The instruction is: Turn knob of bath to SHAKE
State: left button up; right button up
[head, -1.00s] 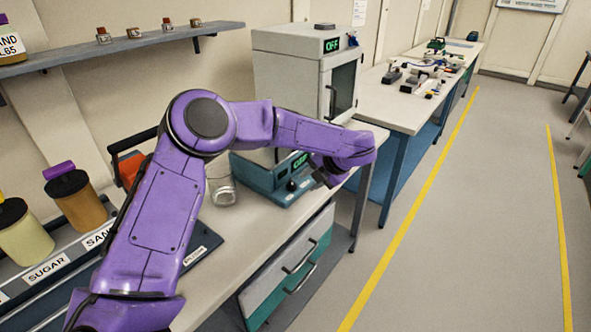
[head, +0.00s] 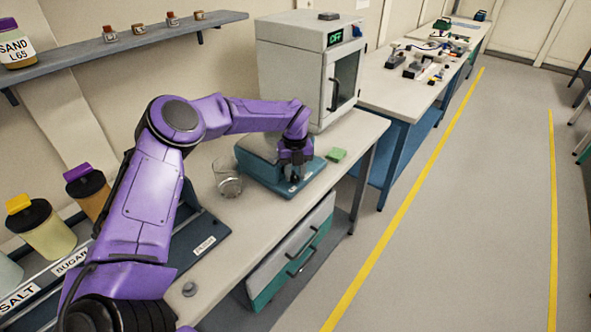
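The bath (head: 262,170) is a low teal unit with a pale grey top on the bench, beside a glass beaker. My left gripper (head: 295,174) points down at the bath's front right part, over its control panel. The knob is mostly hidden behind my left gripper; a small dark shape shows at the fingertips, and I cannot tell finger from knob there. The bath's display is covered too. Whether the fingers are open or shut is too small to tell. My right gripper is not in view.
The glass beaker (head: 228,178) stands just left of the bath. A green block (head: 337,154) lies to its right. A grey oven (head: 295,70) stands behind it. Jars (head: 48,230) stand in a rack at the left. The floor right of the bench is clear.

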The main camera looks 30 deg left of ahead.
pick_arm(q)
jog(key=shift+f, duration=0.15)
grip_shut()
